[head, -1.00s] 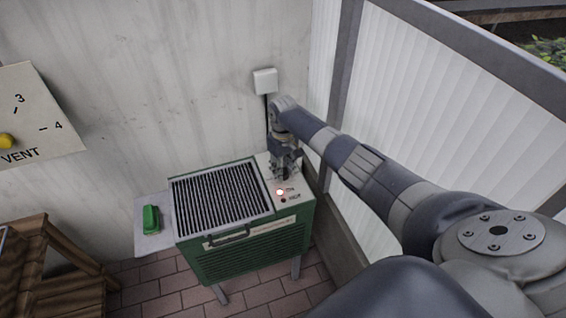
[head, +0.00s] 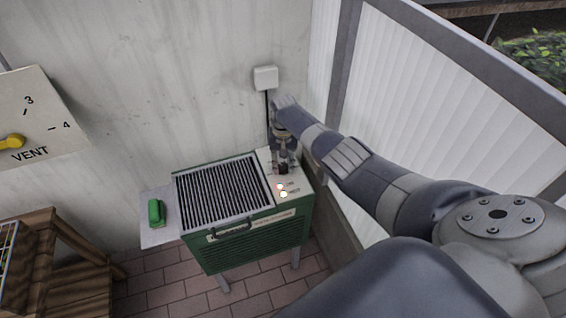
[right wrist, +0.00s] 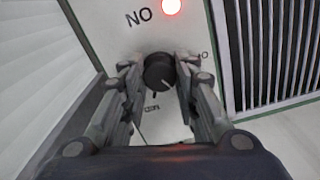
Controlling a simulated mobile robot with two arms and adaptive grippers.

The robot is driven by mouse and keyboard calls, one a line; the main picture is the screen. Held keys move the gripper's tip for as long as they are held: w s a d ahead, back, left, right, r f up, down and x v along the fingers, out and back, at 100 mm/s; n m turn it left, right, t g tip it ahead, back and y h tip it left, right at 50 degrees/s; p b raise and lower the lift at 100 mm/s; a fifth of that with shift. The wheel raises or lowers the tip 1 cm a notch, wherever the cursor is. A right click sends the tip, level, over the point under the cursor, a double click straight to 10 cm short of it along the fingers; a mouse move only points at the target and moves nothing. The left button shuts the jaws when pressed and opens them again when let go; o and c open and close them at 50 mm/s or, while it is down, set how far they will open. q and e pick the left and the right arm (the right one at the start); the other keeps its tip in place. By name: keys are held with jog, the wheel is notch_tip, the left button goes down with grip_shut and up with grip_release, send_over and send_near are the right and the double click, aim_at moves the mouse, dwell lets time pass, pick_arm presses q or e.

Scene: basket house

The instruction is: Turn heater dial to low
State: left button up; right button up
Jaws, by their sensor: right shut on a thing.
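The heater (head: 250,245) is a green box with a black grille on top and a pale control panel (head: 292,180) on its right side. My right gripper (head: 284,166) reaches down onto this panel. In the right wrist view the dial (right wrist: 158,68) is a round black knob with a white pointer mark. My right gripper (right wrist: 160,80) is shut on it, one finger on each side. Small lettering beside the knob is partly hidden and unreadable. A lit red lamp (right wrist: 171,6) marked ON sits beside it. My left gripper is out of view.
A side shelf (head: 158,230) with a green object (head: 155,212) is on the heater's left. A wooden stand (head: 40,265) is at lower left. A VENT panel (head: 35,115) with a yellow lever is on the left. The wall and white panelling are close behind and right.

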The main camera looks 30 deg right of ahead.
aim_at(283, 166)
dwell(0.3)
jog(key=o, duration=1.1)
jog(key=shift+r, duration=0.15)
notch_tip(283, 166, up, 12)
jog(key=shift+f, duration=0.1)
